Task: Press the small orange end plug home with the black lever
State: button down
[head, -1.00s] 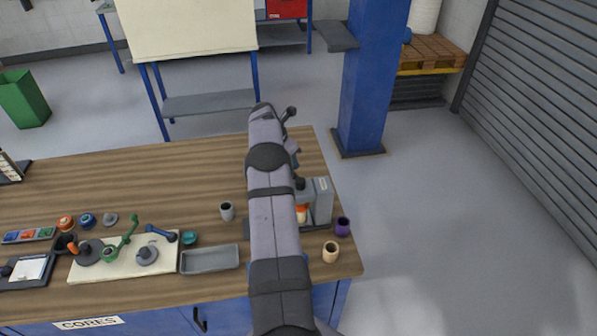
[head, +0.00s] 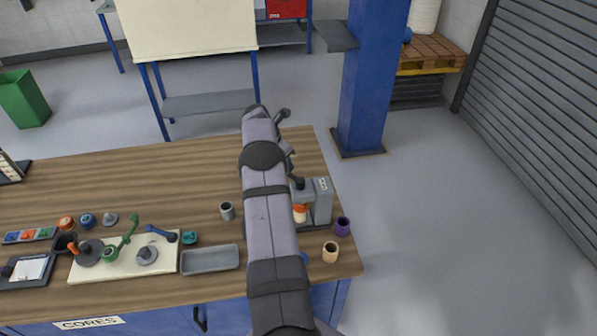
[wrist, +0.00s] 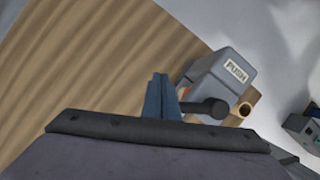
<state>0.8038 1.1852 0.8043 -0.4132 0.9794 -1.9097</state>
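The grey press (head: 322,203) stands near the right end of the bench, and the wrist view shows its "PUSH" label (wrist: 236,71). The small orange end plug (head: 300,209) sits at the press on top of a pale core, partly behind my arm. The black lever (wrist: 205,107) has a round knob and shows just right of my fingers; its dark end also shows in the head view (head: 298,183). My gripper (wrist: 161,92) has its blue fingers together, beside the lever. I cannot tell whether they touch it.
A purple cup (head: 342,226) and a tan core (head: 330,252) stand right and front of the press. A grey cup (head: 227,211) and an empty grey tray (head: 210,259) lie to the left. The bench behind them is clear.

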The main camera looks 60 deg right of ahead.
jog(key=shift+d, duration=0.1)
jog(key=shift+s+d, duration=0.1)
jog(key=shift+d, duration=0.6)
jog(key=shift+r, duration=0.1)
notch_tip(320, 180, up, 7)
jog(key=p, duration=0.5)
dwell(0.7)
